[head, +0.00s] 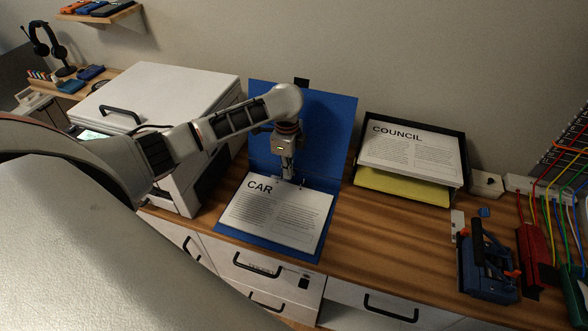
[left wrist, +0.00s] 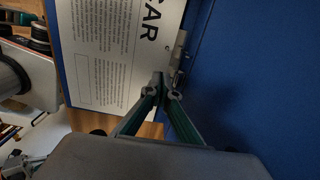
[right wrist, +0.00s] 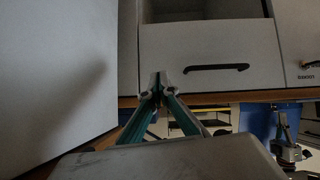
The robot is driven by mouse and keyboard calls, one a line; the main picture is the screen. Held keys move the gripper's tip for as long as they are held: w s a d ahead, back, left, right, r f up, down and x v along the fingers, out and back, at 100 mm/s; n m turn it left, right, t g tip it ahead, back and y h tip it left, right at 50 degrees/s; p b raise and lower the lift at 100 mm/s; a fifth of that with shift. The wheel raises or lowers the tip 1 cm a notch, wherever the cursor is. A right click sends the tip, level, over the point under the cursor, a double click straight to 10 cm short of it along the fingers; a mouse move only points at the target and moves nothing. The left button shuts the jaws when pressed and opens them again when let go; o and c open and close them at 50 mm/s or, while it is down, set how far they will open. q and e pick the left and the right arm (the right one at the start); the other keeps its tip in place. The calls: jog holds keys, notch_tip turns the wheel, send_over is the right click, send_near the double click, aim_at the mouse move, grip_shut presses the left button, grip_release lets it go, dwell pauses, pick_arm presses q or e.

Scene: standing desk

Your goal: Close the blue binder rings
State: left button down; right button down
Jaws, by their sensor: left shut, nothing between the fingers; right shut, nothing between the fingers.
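The blue binder (head: 335,120) lies open on the desk, its back cover leaning up toward the wall. A page headed CAR (head: 275,217) lies on its lower cover. Part of a ring (head: 303,183) shows at the page's top edge; in the left wrist view the metal ring strip (left wrist: 180,50) runs beside the page. I cannot tell whether the rings are open or shut. My left gripper (head: 288,177) is shut and empty, pointing down at the ring strip, with its tips close to it. My right gripper (right wrist: 161,90) is shut and empty, in front of white drawers, away from the binder.
A black tray (head: 461,180) with a COUNCIL page and yellow paper stands right of the binder. A white box-like machine (head: 170,90) stands close on the left. A blue hole punch (head: 485,265) and a cable rack are at the right. The desk between binder and punch is clear.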

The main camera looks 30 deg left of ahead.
pick_arm(q)
jog(key=shift+s+d, duration=0.1)
jog(key=shift+s, duration=0.25)
dwell(0.3)
jog(key=shift+r, duration=0.1)
notch_tip(320, 180, up, 6)
jog(key=shift+f, duration=0.15)
dwell(1.1)
dwell(0.7)
